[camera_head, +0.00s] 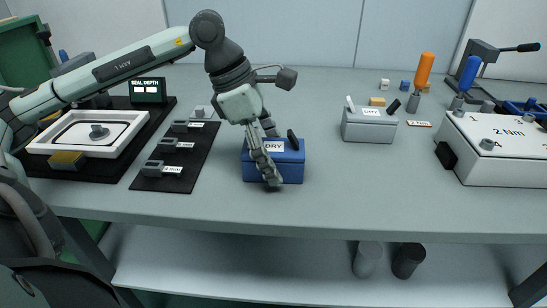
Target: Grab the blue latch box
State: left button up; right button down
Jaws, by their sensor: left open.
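The blue latch box (291,170) stands on the grey table near the middle of the head view. It has a white label reading DRY and a dark latch handle on top. My left gripper (270,158) reaches down over the box, with one finger in front of its near face and the other towards its back. The fingers are open around the left half of the box and hide part of it. I cannot tell whether either finger touches it. My right gripper is not in view.
A grey latch box (368,127) stands right of the blue one. A black mat (146,183) with small grey blocks and a white-framed tray (58,147) lie to the left. A white 2 Nm fixture (490,168) stands at right. The front table edge is clear.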

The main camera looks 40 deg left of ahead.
pick_arm(q)
jog(key=c, duration=1.6)
jog(key=shift+r, duration=0.15)
